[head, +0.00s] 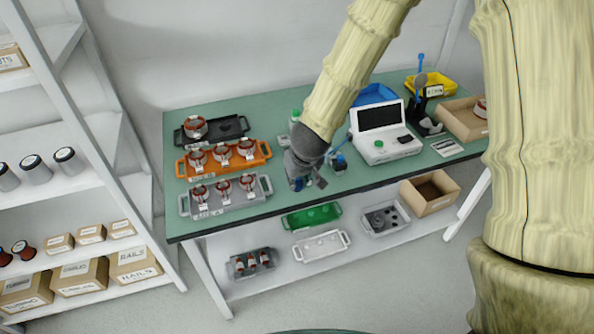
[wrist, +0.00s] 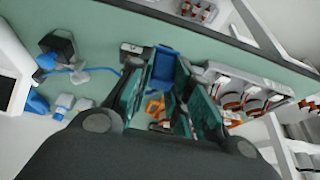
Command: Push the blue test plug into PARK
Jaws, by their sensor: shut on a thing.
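My gripper (head: 306,182) is over the front part of the green bench, right of the trays. In the wrist view my gripper (wrist: 163,85) has its teal fingers closed around a blue plug (wrist: 163,65), whose blue body shows between them. In the head view a bit of the blue plug (head: 298,184) shows under the gripper. Its tip is hidden, so I cannot tell whether it touches anything. A small grey block (wrist: 132,49) is beside the fingers in the wrist view. I cannot read a PARK label in either view.
A white tester (head: 384,140) with a dark screen stands to the right, with a small blue-topped object (head: 338,163) beside it. An orange tray (head: 230,160) and a grey tray (head: 222,199) of copper-wound stators are to the left. A blue cable (wrist: 90,70) crosses the bench.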

